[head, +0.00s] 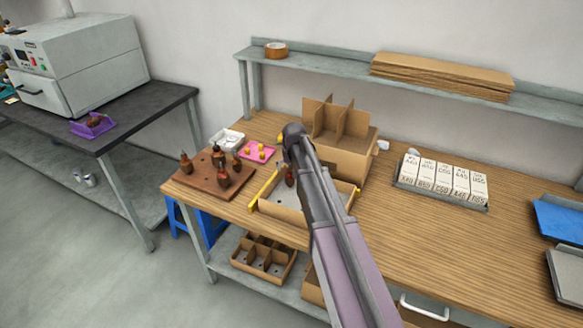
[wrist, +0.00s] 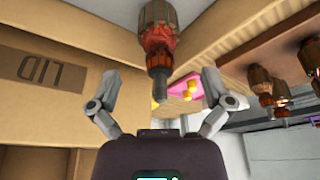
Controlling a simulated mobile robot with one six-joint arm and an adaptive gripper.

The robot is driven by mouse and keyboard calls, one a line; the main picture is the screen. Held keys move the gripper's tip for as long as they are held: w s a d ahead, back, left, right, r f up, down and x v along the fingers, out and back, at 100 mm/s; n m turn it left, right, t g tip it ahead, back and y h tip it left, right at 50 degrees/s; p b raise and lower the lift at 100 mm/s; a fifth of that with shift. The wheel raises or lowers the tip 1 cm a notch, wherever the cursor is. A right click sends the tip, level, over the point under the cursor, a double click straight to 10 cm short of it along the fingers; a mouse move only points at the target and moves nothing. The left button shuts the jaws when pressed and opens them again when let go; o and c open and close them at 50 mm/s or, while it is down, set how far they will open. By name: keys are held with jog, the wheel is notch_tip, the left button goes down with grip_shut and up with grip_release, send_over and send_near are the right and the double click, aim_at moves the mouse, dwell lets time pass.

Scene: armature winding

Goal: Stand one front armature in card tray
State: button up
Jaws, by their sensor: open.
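The card tray (head: 283,213) sits at the front edge of the wooden bench, partly behind my arm. One copper-and-dark armature (head: 290,176) stands in it. In the wrist view this armature (wrist: 158,18) has its shaft end between the fingers of my gripper (wrist: 161,80). The jaws are open, with a gap on each side of the shaft. In the head view my arm hides the fingers. Several more armatures (head: 220,158) stand on a brown wooden board (head: 207,182) left of the tray; some also show at the right of the wrist view (wrist: 258,80).
A cardboard box with dividers (head: 345,158) stands right behind the tray. A pink tray (head: 258,151) with yellow pieces and a white tray (head: 228,139) lie behind the board. White labelled boxes (head: 440,180) stand further right. A shelf (head: 330,68) runs along the wall.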

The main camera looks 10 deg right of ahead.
jog(key=shift+r, duration=0.15)
jog(key=shift+r+p, duration=4.85)
jog(key=shift+p, duration=0.15)
jog(key=s+g, duration=0.3)
jog(key=s, duration=2.6)
jog(key=shift+s+d+f, duration=0.3)
jog(key=shift+s+f, duration=0.1)
jog(key=shift+f, duration=0.05)
